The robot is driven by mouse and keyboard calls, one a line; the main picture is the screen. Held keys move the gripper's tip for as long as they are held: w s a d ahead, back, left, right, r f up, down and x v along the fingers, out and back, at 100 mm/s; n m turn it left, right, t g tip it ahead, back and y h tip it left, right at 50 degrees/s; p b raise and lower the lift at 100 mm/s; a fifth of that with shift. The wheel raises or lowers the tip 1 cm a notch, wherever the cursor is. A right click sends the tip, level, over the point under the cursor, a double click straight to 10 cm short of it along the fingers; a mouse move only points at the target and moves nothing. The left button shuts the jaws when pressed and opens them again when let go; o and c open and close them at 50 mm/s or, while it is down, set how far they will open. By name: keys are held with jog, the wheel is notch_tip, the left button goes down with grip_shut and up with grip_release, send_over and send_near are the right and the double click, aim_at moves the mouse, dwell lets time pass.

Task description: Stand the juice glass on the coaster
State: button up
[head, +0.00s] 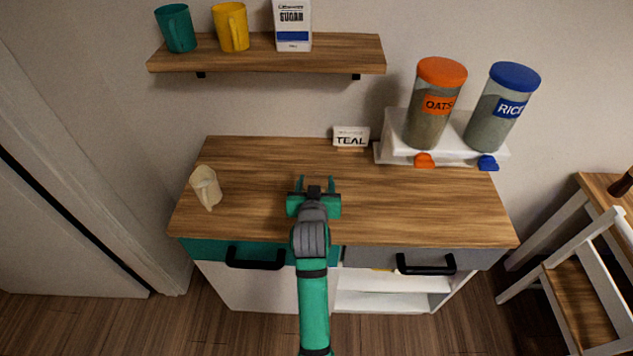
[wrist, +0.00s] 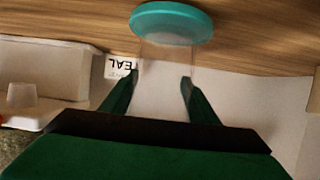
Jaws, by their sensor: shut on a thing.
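My gripper (head: 315,186) is low over the middle of the wooden cabinet top, pointing away from me. In the wrist view its fingers (wrist: 158,82) are a little apart, shut on a clear juice glass (wrist: 165,60). The glass is see-through and its outline is faint. The round teal coaster (wrist: 171,20) lies on the wood at the glass's base end in the wrist view. The glass overlaps the coaster's edge there; I cannot tell whether it touches it. In the head view my gripper and arm hide the glass and coaster.
A "TEAL" card (head: 350,137) stands at the back. A white stand (head: 392,153) at the back right bears oats (head: 430,105) and rice (head: 500,110) dispensers. The wood right of my gripper is clear.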

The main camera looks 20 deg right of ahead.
jog(key=o, duration=1.2)
jog(key=shift+f, duration=0.15)
